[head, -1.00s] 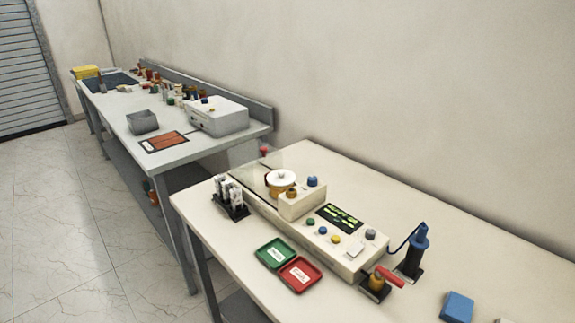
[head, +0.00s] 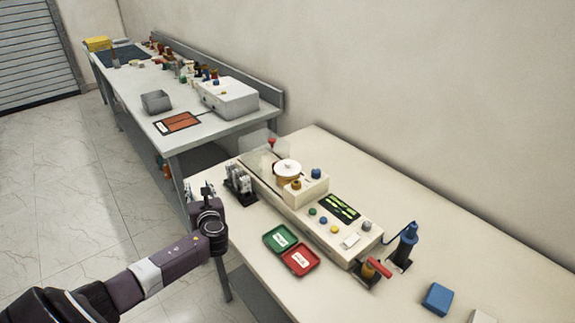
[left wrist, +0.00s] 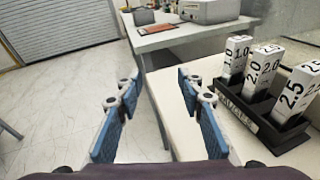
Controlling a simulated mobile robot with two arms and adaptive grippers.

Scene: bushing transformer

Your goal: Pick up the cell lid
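The cell lid (head: 287,166) is a round white lid with a small knob. It sits on an amber cell (head: 285,182) in the cream tester (head: 323,220) on the near table. My left gripper (head: 207,188) is to the left of the tester, by the table's left edge, apart from the lid. In the left wrist view its two blue-padded fingers (left wrist: 157,82) are spread with nothing between them. The lid is not visible in the left wrist view. My right gripper is in neither view.
A black rack (head: 240,198) of numbered gauge blocks stands between my left gripper and the tester; it shows at the right in the left wrist view (left wrist: 258,128). A clear panel (head: 258,147) stands behind the cell. Green (head: 280,239) and red (head: 300,259) trays lie in front.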

